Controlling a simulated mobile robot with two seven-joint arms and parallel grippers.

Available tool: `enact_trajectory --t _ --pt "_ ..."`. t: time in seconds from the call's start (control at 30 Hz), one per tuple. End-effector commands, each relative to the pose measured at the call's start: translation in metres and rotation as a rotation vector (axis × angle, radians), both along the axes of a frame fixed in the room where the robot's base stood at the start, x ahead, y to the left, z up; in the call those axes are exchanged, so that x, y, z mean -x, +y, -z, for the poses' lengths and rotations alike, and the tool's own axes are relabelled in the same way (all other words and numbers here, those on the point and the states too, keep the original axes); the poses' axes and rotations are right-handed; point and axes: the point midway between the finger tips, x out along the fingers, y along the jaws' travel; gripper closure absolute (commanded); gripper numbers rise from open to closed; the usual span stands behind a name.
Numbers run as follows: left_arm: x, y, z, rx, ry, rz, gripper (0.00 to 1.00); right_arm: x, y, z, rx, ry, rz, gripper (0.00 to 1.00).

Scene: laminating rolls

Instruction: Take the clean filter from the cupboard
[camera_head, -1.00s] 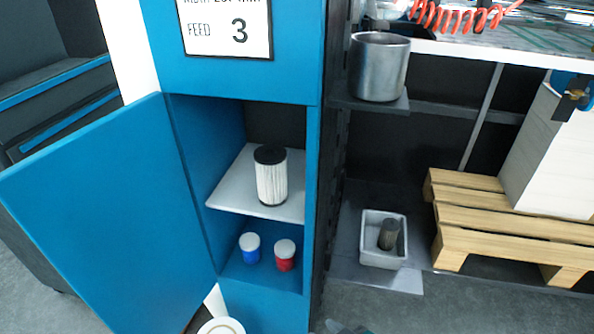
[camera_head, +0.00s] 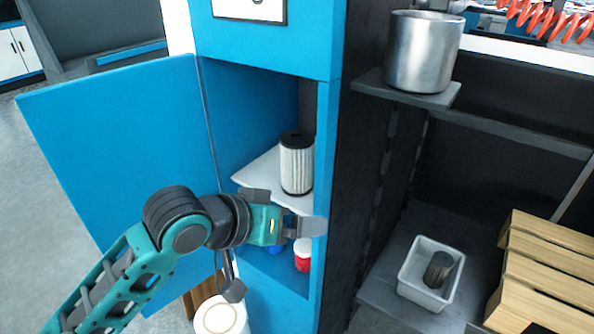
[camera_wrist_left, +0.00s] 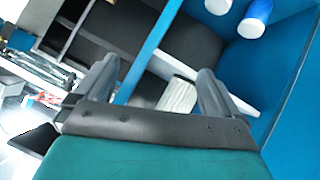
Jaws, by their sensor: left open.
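The clean filter (camera_head: 296,165), white and pleated with a black top, stands upright on the white shelf (camera_head: 258,172) inside the open blue cupboard (camera_head: 270,55). My left gripper (camera_head: 290,212) is open and empty at the cupboard's mouth, in front of and below the filter in the head view. In the left wrist view the filter (camera_wrist_left: 177,97) shows beyond the fingers, within the gap and closer to the right finger; it appears apart from both. The left arm hides part of the lower compartment. My right gripper is not in view.
The cupboard door (camera_head: 120,150) stands open at the left. A red jar (camera_head: 303,255) and a mostly hidden blue jar stand below the shelf. To the right are a metal pot (camera_head: 424,55), a grey tray (camera_head: 412,288) holding a dark filter (camera_head: 439,269), and a wooden pallet (camera_head: 545,265).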

Motion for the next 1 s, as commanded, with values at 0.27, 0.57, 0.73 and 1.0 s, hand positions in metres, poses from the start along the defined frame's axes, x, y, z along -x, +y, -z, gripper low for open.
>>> enact_trajectory --t 0.27,0.57,0.73,1.0 --pt "0.003 -0.001 -0.047 -0.171 0.05 0.061 0.03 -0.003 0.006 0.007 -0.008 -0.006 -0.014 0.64" --pt "0.011 0.036 -0.082 -0.405 0.107 -0.032 0.03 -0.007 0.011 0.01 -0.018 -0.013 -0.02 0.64" --pt "0.013 0.049 -0.092 -0.463 0.121 -0.078 0.03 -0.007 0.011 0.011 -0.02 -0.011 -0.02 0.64" --pt "-0.014 0.038 -0.094 -0.473 0.126 -0.089 0.03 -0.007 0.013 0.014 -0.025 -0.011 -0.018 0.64"
